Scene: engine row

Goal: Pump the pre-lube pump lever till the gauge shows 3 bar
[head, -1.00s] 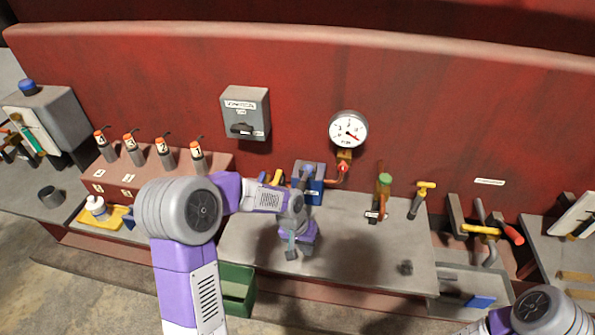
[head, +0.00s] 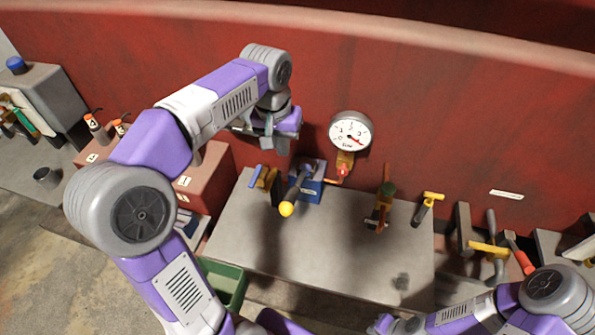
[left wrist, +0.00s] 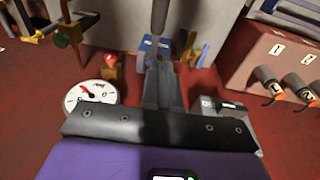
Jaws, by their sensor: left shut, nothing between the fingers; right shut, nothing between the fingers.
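The blue pre-lube pump (head: 312,190) stands on the grey bench top against the red wall. Its grey lever (head: 297,190) sticks out toward me and ends in a yellow knob (head: 286,209). The round white gauge (head: 350,132) is above and right of the pump; its red needle points to the lower right, but the exact value is too small to read. My left gripper (head: 268,142) is shut and empty, above and left of the lever, apart from it. In the left wrist view its fingers (left wrist: 163,88) are together. My right gripper (head: 376,328) is shut at the bottom edge.
A green bin (head: 225,282) is below the bench front. A red box (head: 205,175) stands left. The middle bench top (head: 330,250) is clear.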

